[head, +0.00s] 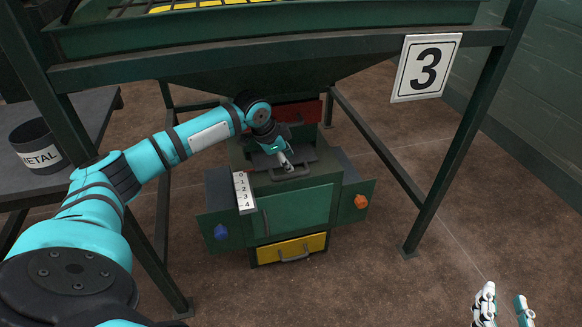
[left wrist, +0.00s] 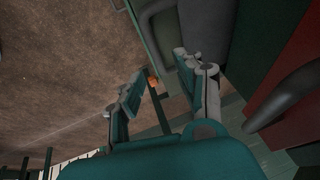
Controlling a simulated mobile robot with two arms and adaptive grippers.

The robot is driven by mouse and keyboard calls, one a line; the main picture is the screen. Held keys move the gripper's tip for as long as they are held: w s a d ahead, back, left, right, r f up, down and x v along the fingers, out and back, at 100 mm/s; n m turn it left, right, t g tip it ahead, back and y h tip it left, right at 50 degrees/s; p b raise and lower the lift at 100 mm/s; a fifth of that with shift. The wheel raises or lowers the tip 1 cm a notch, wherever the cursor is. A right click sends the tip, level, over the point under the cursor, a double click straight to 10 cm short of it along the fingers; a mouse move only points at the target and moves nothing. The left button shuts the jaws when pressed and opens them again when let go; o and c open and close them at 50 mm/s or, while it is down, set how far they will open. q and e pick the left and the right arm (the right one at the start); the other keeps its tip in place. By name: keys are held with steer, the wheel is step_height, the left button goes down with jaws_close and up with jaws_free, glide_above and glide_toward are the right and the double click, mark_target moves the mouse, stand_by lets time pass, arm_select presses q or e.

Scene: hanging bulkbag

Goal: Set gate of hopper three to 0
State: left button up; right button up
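The number 3 sign (head: 427,67) hangs on the frame of the hopper (head: 270,75). Below it, a green gate box (head: 296,212) has a white scale (head: 243,192) marked 0 to 4 on its left. A dark gate plate with a handle (head: 292,172) lies on top. My left gripper (head: 284,160) is over the handle; in the left wrist view its fingers (left wrist: 160,66) are apart with nothing between them. Whether it touches the handle cannot be told. My right gripper (head: 505,310) is open and empty at the lower right, far from the box.
An orange knob (head: 361,202) and a blue knob (head: 221,232) flank the box, with a yellow drawer (head: 291,250) below. A red panel (head: 297,112) is behind. Green frame legs (head: 440,170) stand around. A METAL bin (head: 38,146) is on the left table. Floor at right is clear.

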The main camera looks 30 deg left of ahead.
arm_select(q)
steer(key=v, duration=0.6)
stand_by(0.3)
